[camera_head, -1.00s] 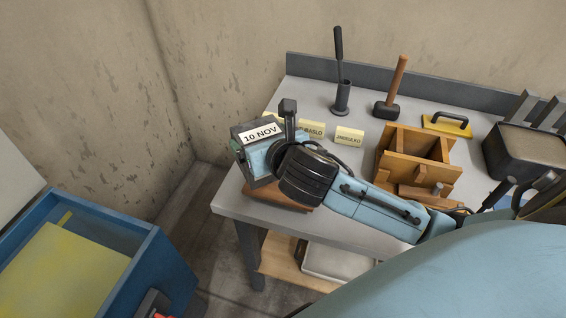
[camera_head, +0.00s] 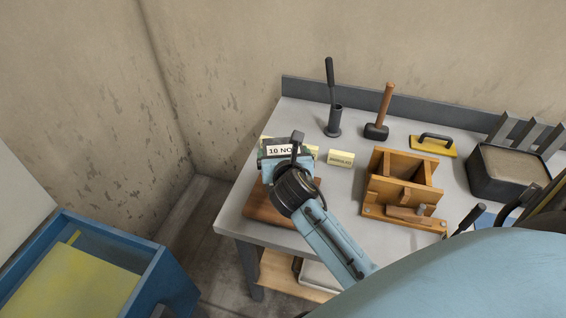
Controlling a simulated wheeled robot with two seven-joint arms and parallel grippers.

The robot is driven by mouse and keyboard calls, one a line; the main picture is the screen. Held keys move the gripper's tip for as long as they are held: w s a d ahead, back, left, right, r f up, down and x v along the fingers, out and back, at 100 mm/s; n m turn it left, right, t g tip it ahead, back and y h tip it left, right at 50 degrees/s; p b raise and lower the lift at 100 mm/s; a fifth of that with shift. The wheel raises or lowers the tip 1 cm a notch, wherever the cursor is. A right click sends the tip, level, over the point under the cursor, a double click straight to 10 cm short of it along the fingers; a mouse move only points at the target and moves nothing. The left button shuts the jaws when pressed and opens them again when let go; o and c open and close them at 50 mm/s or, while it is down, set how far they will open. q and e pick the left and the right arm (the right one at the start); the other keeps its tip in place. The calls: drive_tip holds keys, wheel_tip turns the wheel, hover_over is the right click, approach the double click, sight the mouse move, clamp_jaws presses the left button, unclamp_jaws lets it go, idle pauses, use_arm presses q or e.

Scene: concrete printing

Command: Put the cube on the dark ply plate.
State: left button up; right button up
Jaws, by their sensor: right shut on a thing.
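The cube (camera_head: 279,151) is a grey block with a white label reading "10 NO", the rest of it covered. My right gripper (camera_head: 295,148) is shut on it, with a dark finger across the label. The dark ply plate (camera_head: 258,207) is a reddish-brown board at the left end of the grey table. The cube shows over the plate's far edge, and my wrist and forearm hide part of the plate. I cannot tell whether the cube touches anything below it. My left gripper is not in view.
A yellow name card (camera_head: 341,159) stands right of the cube; other cards are partly hidden behind it. A wooden mould (camera_head: 403,190), mallet (camera_head: 377,131), rod in a holder (camera_head: 333,122), yellow float (camera_head: 433,145) and dark tub (camera_head: 508,172) occupy the table. A blue bin (camera_head: 150,285) stands left.

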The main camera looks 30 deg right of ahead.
drive_tip(key=shift+w+f+b, duration=0.2)
drive_tip(key=shift+f+b, duration=0.65)
drive_tip(key=shift+f, duration=2.55)
drive_tip(key=o, duration=1.6)
drive_tip(key=shift+s+f, duration=0.2)
drive_tip(key=shift+f, duration=0.3)
drive_tip(key=shift+o, duration=0.8)
drive_tip(key=shift+a, duration=0.1)
drive_tip(key=shift+r, duration=0.2)
drive_tip(key=p+v, duration=0.1)
drive_tip(key=v, duration=1.1)
drive_tip(key=shift+f, duration=0.1)
